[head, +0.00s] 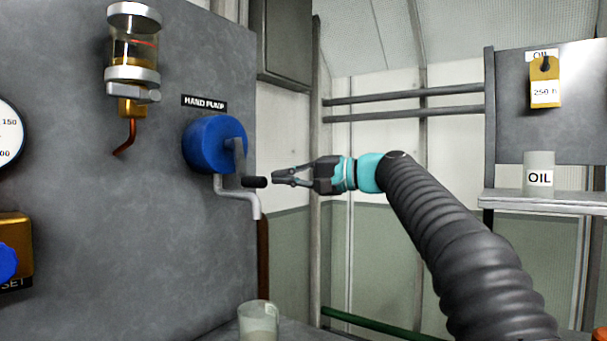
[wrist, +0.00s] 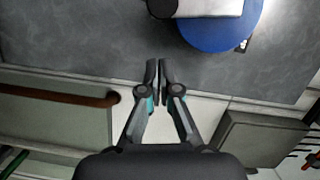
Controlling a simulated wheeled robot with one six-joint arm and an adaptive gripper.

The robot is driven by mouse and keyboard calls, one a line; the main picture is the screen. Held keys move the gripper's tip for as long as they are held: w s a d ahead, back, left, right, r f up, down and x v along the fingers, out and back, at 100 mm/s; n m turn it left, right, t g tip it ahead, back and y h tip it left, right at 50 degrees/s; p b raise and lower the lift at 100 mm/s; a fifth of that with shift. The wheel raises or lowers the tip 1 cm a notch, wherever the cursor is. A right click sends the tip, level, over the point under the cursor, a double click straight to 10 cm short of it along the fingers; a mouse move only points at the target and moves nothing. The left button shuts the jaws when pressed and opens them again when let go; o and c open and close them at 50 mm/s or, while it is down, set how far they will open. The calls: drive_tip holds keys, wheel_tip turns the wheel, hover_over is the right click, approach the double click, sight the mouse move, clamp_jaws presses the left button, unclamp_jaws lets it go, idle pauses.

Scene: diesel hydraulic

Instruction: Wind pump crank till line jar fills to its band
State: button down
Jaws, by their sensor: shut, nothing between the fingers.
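The blue hand pump (head: 208,145) is mounted on the grey panel, under a HAND PUMP label. Its grey crank arm (head: 238,160) carries a black handle (head: 254,182) that points right. In the wrist view the pump (wrist: 222,32) is at the top, with the handle (wrist: 162,8) cut by the frame edge.
A grey bent bracket or pipe (head: 238,194) sits below the pump. A glass (head: 258,322) stands low in front. An OIL can (head: 539,172) stands on a shelf (head: 545,199) at right. A gauge (head: 8,135) and brass unit (head: 15,235) are at far left.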

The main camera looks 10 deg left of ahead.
sight(266, 185)
drive_tip(key=s, duration=0.3)
drive_tip(key=shift+s+a+f+b, duration=0.1)
drive_tip(key=shift+a+f+b, duration=0.2)
drive_tip(key=shift+a, duration=0.1)
drive_tip(key=s+m, duration=0.1)
drive_tip(key=f+m+b, duration=0.1)
drive_tip(key=m, duration=0.1)
drive_tip(key=shift+s+a+y, duration=0.4)
drive_tip(key=shift+r, duration=0.1)
